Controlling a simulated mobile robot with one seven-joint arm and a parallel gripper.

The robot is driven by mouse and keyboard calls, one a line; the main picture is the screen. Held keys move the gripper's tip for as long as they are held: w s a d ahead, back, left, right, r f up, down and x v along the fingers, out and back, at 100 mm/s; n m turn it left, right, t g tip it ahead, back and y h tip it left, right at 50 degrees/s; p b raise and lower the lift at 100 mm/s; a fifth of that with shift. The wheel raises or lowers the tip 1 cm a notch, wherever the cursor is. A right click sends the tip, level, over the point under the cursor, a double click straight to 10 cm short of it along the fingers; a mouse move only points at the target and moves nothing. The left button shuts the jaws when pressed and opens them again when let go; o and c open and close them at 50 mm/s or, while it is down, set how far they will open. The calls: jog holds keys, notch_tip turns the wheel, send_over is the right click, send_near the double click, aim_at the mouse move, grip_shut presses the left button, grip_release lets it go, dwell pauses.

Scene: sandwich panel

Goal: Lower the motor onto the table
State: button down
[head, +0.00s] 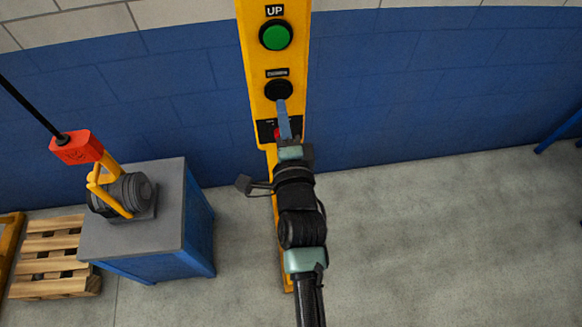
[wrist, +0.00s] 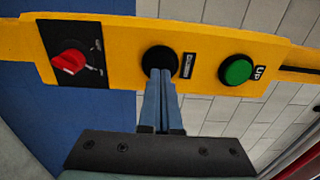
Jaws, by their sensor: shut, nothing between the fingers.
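The dark grey motor (head: 134,190) is at the table (head: 150,234) with a grey top and blue sides, at the left of the head view. A yellow bracket (head: 101,188) links it to a red hoist block (head: 76,148). I cannot tell whether the motor touches the top. The yellow control panel (head: 250,50) has a green UP button (head: 276,36) and a black button (head: 279,86) below it. My gripper (head: 281,102) is shut and empty, its blue fingertips at the black button. In the wrist view, the fingertips (wrist: 159,74) cover part of the black button (wrist: 160,55); contact is unclear.
A red rotary knob (wrist: 69,62) sits on the panel beside the black button, and the green button (wrist: 236,70) is on the other side. A wooden pallet (head: 50,258) lies left of the table. A blue brick wall stands behind.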

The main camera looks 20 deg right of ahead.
jog(key=b+v, duration=0.3)
jog(key=v, duration=0.7)
jog(key=shift+s, duration=0.35)
jog(key=shift+s+a, duration=0.15)
